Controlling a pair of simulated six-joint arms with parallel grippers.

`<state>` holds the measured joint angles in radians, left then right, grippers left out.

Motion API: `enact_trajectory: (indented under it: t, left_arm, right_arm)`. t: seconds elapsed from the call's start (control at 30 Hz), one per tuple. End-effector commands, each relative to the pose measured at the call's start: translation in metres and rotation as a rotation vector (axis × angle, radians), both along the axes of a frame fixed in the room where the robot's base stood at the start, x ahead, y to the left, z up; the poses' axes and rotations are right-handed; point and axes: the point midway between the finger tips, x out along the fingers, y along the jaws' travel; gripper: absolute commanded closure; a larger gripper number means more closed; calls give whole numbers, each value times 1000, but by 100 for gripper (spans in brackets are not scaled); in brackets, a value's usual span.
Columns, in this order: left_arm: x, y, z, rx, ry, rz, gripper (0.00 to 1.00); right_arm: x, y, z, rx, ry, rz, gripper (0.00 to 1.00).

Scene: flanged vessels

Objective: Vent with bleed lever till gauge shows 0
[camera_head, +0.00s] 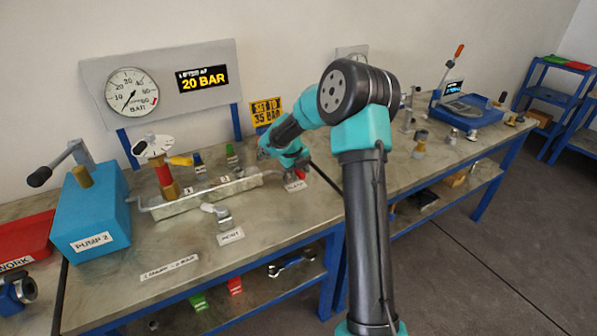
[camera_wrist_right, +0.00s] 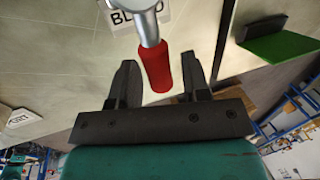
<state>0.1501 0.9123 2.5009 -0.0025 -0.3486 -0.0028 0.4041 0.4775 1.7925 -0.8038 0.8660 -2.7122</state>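The bleed lever's red handle (camera_wrist_right: 155,68) hangs from a grey metal arm in the right wrist view. My right gripper (camera_wrist_right: 160,82) is open, with one finger on each side of the handle's lower end and a visible gap on both sides. In the head view the right gripper (camera_head: 294,164) is at the bench, with a bit of the red handle (camera_head: 300,175) beside it; the arm hides most of the lever. The round white gauge (camera_head: 131,92) is on the back panel; its needle points to the lower left, the exact reading too small to tell. My left gripper is not in view.
A label reading BLEED (camera_wrist_right: 122,16) lies by the lever, partly covered. A blue pump (camera_head: 92,215) with a black-knobbed lever stands at left.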

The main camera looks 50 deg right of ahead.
Motion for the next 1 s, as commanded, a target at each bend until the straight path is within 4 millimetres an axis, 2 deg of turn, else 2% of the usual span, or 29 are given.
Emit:
enact_trajectory:
  t: [0.1, 0.37, 0.53, 0.67, 1.0]
  left_arm:
    - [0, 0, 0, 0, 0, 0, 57]
    - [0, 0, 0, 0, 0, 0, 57]
    - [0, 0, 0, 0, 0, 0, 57]
    - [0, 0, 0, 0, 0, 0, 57]
    - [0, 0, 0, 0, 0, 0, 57]
  right_arm:
    - [0, 0, 0, 1, -1, -1, 48]
    - [0, 1, 1, 1, -1, -2, 48]
    - [1, 3, 11, 0, -1, -2, 48]
    - [2, 8, 29, 0, -4, -3, 48]
    - [7, 24, 91, 1, -5, -2, 48]
